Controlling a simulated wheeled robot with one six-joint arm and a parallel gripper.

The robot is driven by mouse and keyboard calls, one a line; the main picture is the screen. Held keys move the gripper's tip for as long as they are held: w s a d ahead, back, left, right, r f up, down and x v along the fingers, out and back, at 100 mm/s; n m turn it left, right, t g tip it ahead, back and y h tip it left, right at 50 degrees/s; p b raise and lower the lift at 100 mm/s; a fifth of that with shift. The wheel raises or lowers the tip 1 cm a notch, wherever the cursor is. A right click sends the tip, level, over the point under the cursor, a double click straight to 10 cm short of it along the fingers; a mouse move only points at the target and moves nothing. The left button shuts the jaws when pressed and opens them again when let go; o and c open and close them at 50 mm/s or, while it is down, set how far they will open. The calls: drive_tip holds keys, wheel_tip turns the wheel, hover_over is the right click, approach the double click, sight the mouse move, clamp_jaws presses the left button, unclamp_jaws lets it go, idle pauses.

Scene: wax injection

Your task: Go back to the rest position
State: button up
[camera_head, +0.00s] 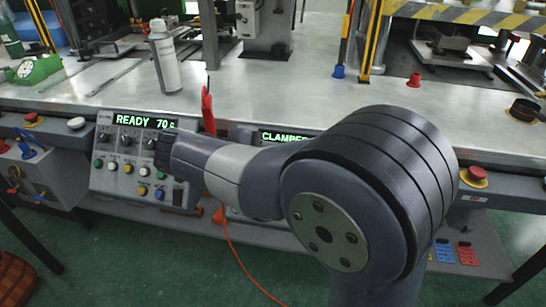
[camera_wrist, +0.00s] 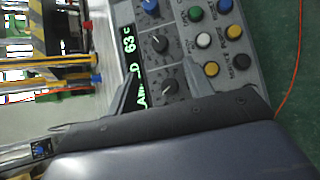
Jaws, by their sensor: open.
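My gripper (camera_wrist: 160,92) shows in the wrist view with its two dark fingers apart and nothing between them. Beyond the fingers is a control panel (camera_wrist: 185,60), turned sideways, with knobs, coloured buttons and a green display (camera_wrist: 133,60) reading 63 c. I cannot tell how near the fingers are to the panel. In the head view my arm crosses the front of the bench. The gripper's fingers cannot be made out there. The left panel (camera_head: 130,183) reads READY, and the display behind my arm (camera_head: 286,137) is partly hidden.
The metal bench (camera_head: 300,92) carries a white spray bottle (camera_head: 165,58), a green tape dispenser (camera_head: 33,70) and machine posts. A red-handled tool (camera_head: 208,112) stands at the bench edge. A red cable (camera_head: 232,250) hangs to the green floor. A red emergency button (camera_head: 476,174) is at right.

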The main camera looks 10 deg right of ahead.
drive_tip(key=b+x, duration=0.3)
drive_tip(key=x, duration=0.8)
drive_tip(key=shift+r, duration=0.1)
drive_tip(key=shift+a, duration=0.1)
